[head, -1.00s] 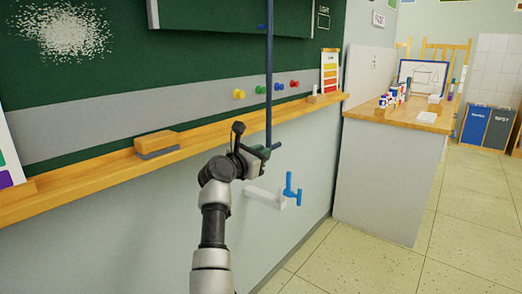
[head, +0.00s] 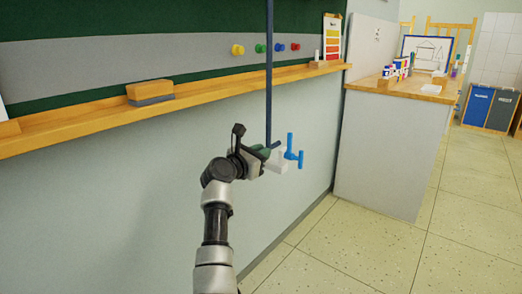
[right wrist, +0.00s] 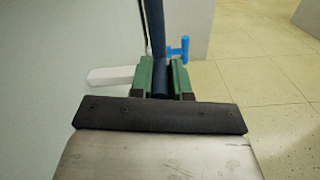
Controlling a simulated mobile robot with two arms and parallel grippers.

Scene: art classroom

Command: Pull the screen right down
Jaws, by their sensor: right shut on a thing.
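A thin dark blue rod (head: 268,75) hangs upright from beyond the top edge of the head view, in front of the green board. My right gripper (head: 263,157) is shut on the rod near its lower end, below the ledge. In the right wrist view the green fingertips (right wrist: 163,80) sit on both sides of the rod (right wrist: 152,30). The screen itself and the rod's top end are out of view. My left gripper is not in view.
A white wall bracket with a blue peg (head: 290,152) sticks out close beside my right gripper. A wooden ledge (head: 215,90) with an eraser (head: 150,92) runs along the wall. A counter (head: 390,150) stands right; floor between is clear.

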